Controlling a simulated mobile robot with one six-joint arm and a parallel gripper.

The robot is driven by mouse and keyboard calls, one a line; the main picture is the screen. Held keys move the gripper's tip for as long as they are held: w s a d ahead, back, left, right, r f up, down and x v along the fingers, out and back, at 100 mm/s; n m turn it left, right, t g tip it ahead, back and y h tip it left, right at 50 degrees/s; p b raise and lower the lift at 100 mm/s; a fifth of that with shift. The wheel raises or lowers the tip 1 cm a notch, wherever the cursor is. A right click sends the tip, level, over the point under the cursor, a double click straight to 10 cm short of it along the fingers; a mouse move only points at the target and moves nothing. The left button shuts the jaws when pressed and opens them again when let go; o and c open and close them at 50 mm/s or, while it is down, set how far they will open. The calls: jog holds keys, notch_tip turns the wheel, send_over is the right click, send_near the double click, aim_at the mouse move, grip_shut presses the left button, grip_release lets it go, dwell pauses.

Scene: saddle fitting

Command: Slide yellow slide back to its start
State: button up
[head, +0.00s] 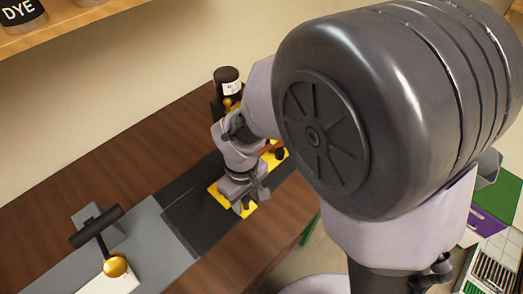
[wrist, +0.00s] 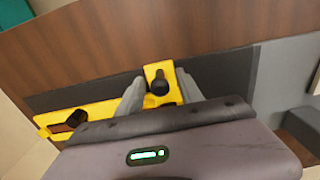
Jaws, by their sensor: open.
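The yellow slide (head: 218,198) lies on a dark track (head: 196,214) on the wooden bench, partly hidden by my arm. In the wrist view the yellow slide (wrist: 104,111) shows as a long plate with a raised end. A black knob (wrist: 160,86) stands at that end and a second dark knob (wrist: 74,121) at the left. My gripper (head: 246,200) is low over the slide. In the wrist view my gripper (wrist: 160,94) is open, with one finger on each side of the near black knob. Whether the fingers touch it I cannot tell.
A grey plate with a black-handled lever (head: 97,228) and brass ball (head: 115,265) stands at the lower left. A dark bottle (head: 228,82) stands behind my arm. A shelf with a DYE jar (head: 22,12) is at upper left. The wooden bench (head: 130,143) is clear behind the track.

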jog(key=c, duration=0.9)
jog(key=shift+s+a, duration=0.6)
jog(key=shift+s, duration=0.15)
jog(key=shift+s+a+b, duration=0.25)
jog(key=shift+s+a, duration=1.1)
jog(key=shift+s, duration=0.25)
jog(key=shift+s+a+b, duration=0.3)
jog(key=shift+s+a, duration=1.1)
jog(key=shift+s, duration=0.15)
jog(key=shift+s+a+b, duration=0.25)
jog(key=shift+s+a, duration=1.1)
jog(key=shift+s, duration=0.25)
jog(key=shift+o, duration=1.3)
jog(key=shift+s+a, duration=0.15)
jog(key=shift+s, duration=0.05)
jog(key=o, duration=0.6)
jog(key=shift+o, duration=0.2)
jog(key=shift+s+a, duration=0.1)
jog(key=shift+s, duration=0.05)
